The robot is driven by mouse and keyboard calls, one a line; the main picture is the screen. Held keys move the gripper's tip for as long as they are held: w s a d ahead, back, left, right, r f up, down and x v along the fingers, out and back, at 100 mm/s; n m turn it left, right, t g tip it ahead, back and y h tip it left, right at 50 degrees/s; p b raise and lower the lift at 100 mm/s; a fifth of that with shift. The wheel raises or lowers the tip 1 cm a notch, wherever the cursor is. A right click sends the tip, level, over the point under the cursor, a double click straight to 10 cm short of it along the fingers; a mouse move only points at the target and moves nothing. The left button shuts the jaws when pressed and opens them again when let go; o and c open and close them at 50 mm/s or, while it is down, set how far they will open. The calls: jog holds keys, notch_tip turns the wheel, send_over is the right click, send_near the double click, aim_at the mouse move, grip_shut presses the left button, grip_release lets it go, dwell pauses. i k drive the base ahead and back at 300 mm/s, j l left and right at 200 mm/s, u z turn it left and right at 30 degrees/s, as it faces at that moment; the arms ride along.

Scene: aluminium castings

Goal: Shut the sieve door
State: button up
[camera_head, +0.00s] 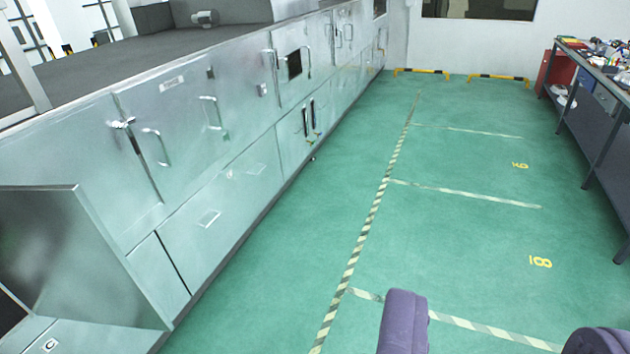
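A long pale metal cabinet (225,180) with several doors and bar handles runs along the left. Which of its doors is the sieve door I cannot tell. At the lower left, a metal panel (100,262) stands out from the cabinet front, beside a darker grey surface (35,240); whether this is an open door or a fixed housing is unclear, as the frame cuts it off. The doors farther along look flush with the front. My gripper (500,325) shows as two purple fingers at the bottom right. They are wide apart, with only floor between them, away from the cabinet.
The green floor (450,225) is clear, with striped tape lines and yellow numbers. A cluttered workbench (600,75) stands at the right. Low yellow-black barriers (497,78) stand by the far wall.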

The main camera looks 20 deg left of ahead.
aim_at(58, 257)
jog(key=i+j+u, duration=0.2)
jog(key=i+u, duration=0.7)
jog(key=i, duration=0.2)
jog(key=i+u, duration=0.4)
jog(key=i+l+u, duration=0.2)
jog(key=u, duration=0.15)
jog(key=i+l+u, duration=0.25)
jog(key=u, duration=0.15)
jog(key=i+l+u, duration=0.2)
jog(key=u, duration=0.2)
jog(key=i+l+u, duration=0.15)
jog(key=l+u, duration=0.3)
jog(key=i+l+u, duration=0.1)
jog(key=l+u, duration=0.6)
jog(key=u, duration=0.15)
jog(key=l+u, duration=0.6)
jog(key=l, duration=0.2)
jog(key=k+z, duration=0.25)
jog(key=k+j, duration=0.05)
